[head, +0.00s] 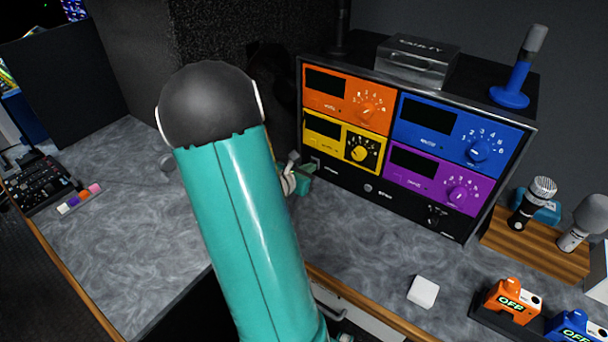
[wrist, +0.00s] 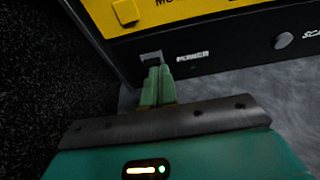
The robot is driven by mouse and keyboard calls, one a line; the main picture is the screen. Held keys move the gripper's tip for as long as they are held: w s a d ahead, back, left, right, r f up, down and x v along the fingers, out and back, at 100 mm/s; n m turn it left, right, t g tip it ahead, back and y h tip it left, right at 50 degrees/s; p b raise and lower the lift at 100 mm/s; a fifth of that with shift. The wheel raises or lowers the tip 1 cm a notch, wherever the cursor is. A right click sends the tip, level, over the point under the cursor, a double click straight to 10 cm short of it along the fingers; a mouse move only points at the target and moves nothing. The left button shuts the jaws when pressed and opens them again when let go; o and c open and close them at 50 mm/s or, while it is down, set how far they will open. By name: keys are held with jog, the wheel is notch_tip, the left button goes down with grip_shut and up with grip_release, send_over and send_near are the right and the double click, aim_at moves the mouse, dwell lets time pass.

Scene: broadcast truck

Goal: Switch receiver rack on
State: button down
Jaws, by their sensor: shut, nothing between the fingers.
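The receiver rack (head: 400,203) is a black case with orange, yellow, blue and purple modules, on the grey counter. Its lower left front carries a small switch marked POWER (wrist: 151,57), below the yellow module (wrist: 180,12). My gripper (wrist: 157,72) is shut and empty, its green fingertips at the lower edge of the switch; I cannot tell whether they touch it. In the head view my gripper (head: 308,172) is at the rack's lower left corner, partly hidden behind my teal arm. The module displays look dark.
A round SCAN knob (wrist: 283,40) lies right of the switch. A dark speckled panel (wrist: 35,90) is close on the left. A white cube (head: 423,291), a wooden microphone stand (head: 535,249) and OFF-marked packs (head: 513,302) are at right. The left counter is mostly clear.

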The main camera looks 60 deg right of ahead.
jog(key=shift+s+d+r+y, duration=0.15)
jog(key=shift+d+r+y, duration=0.35)
jog(key=shift+y, duration=0.1)
jog(key=shift+f, duration=0.15)
jog(key=shift+r, duration=0.8)
jog(key=shift+a, duration=0.15)
